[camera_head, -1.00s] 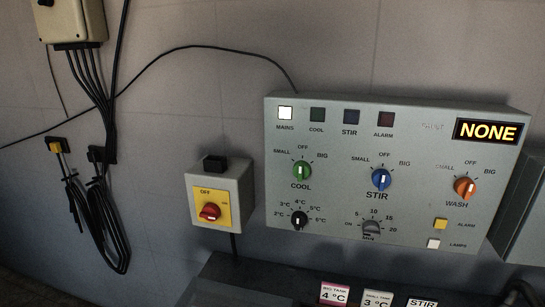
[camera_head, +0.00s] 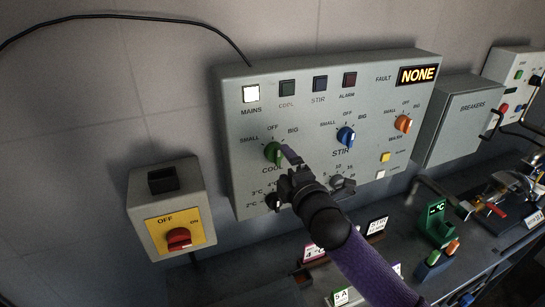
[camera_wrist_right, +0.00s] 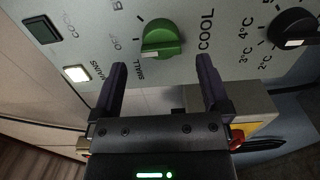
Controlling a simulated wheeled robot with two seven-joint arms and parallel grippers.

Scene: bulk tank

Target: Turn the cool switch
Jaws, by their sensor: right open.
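The green cool switch (camera_head: 273,152) is a round knob on the grey control panel (camera_head: 235,170), under the SMALL, OFF and BIG marks. In the right wrist view the green knob (camera_wrist_right: 162,40) is ahead of the fingertips, with its ridge visible. My right gripper (camera_head: 287,158) reaches up from the lower right to just beside the knob. In the right wrist view my right gripper (camera_wrist_right: 160,75) is open, its two fingers apart with nothing between them. The knob appears beyond the fingertips, not between them. My left gripper is not in view.
A blue stir knob (camera_head: 346,137) and an orange wash knob (camera_head: 403,124) are to the right on the panel. A black temperature knob (camera_wrist_right: 292,27) is close to the green one. A red switch on a yellow plate (camera_head: 178,239) is at lower left. The bench holds a green device (camera_head: 437,224).

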